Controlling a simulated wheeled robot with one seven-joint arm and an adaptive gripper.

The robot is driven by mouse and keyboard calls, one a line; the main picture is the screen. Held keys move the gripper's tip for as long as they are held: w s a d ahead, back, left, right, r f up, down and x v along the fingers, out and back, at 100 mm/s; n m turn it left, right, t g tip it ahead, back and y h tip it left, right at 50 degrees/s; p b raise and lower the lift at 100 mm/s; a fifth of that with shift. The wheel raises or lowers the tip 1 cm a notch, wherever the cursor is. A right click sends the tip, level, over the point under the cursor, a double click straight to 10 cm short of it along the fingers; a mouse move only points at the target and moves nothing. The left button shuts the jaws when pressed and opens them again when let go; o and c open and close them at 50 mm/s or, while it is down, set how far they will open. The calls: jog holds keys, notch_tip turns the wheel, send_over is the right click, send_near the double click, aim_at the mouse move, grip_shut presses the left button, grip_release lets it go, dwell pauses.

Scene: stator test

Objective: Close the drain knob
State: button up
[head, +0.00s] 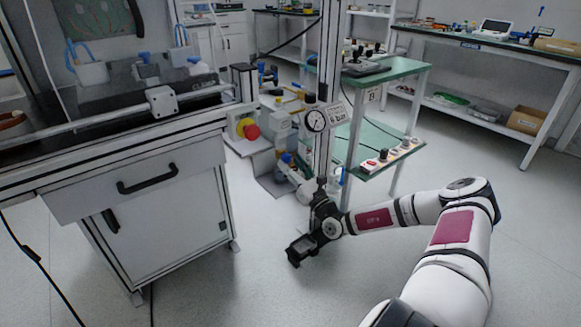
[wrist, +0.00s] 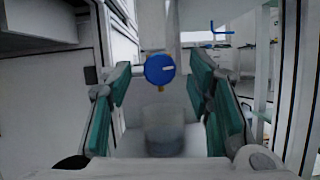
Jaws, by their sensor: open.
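A round blue knob (wrist: 160,68) with a white mark on its face shows in the wrist view, ahead and near the middle, with a small brass-coloured part under it. I take it for the drain knob. My gripper (head: 293,257) is low over the floor in the head view, left of the arm. In the wrist view its two green-padded fingers are spread wide and empty, with the knob seen in the gap beyond them, apart from both. In the head view I cannot clearly make out the knob.
A clear container (wrist: 164,128) stands below the knob. A pressure gauge (head: 316,120) sits on the post above my gripper. A white cabinet (head: 165,215) stands to the left and a green-topped cart (head: 385,70) behind. The floor around my gripper is open.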

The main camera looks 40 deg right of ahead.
jog(key=shift+w+r, duration=0.2)
jog(key=shift+w, duration=0.3)
grip_shut()
jog(key=m+h+p, duration=0.1)
jog(key=m+p, duration=0.1)
jog(key=shift+a+r+p, duration=0.1)
jog(key=shift+p, duration=0.3)
grip_release()
